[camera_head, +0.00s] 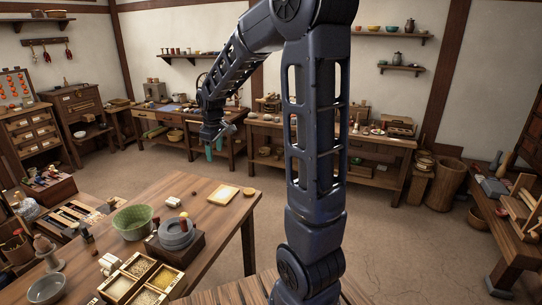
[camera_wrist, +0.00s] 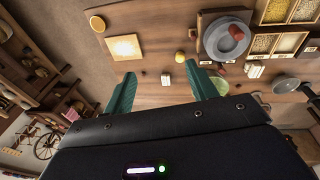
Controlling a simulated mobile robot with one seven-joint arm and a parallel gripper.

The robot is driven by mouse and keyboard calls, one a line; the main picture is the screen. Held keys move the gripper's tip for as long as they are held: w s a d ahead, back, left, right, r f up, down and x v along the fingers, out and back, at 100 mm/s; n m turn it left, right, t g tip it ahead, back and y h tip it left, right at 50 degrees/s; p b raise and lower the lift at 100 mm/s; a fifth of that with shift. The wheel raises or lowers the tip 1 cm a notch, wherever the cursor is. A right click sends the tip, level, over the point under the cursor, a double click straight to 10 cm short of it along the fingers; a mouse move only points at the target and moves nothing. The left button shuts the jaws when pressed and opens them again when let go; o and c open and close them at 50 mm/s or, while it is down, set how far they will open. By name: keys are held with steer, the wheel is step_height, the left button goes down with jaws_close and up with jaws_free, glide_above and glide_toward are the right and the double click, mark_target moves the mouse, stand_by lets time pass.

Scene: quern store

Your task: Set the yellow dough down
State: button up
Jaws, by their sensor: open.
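The yellow dough (camera_wrist: 180,57) shows in the wrist view as a small round lump against the wooden table (camera_wrist: 150,20), near the tip of the right-hand finger in that picture. It looks apart from the fingers and rests on the tabletop between the pale board and the quern. I cannot make it out surely in the head view. My gripper (camera_wrist: 160,70) is open, with its two teal fingers spread and nothing between them. In the head view my gripper (camera_head: 214,148) hangs in the air beyond the table's far edge.
The table holds a pale board (camera_head: 223,195), a wooden disc (camera_head: 249,192), a white block (camera_head: 173,204), a green bowl (camera_head: 132,221), a grey stone quern (camera_head: 176,237) and a divided grain tray (camera_head: 127,270). Bare wood surrounds the board. A workbench (camera_head: 330,137) stands along the back wall.

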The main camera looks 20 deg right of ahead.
steer(key=s+d+r+m+t, duration=0.1)
steer(key=s+d+r+m, duration=0.1)
steer(key=s, duration=0.7)
steer(key=s+d+r+m, duration=0.3)
steer(key=s+d+m, duration=0.1)
steer(key=s, duration=0.5)
steer(key=s+d+r+m+t, duration=0.1)
steer(key=s+d+m, duration=0.3)
steer(key=s, duration=0.4)
steer(key=shift+s+d+r+t, duration=0.3)
steer(key=shift+s+d+r, duration=0.1)
steer(key=shift+d+r, duration=0.45)
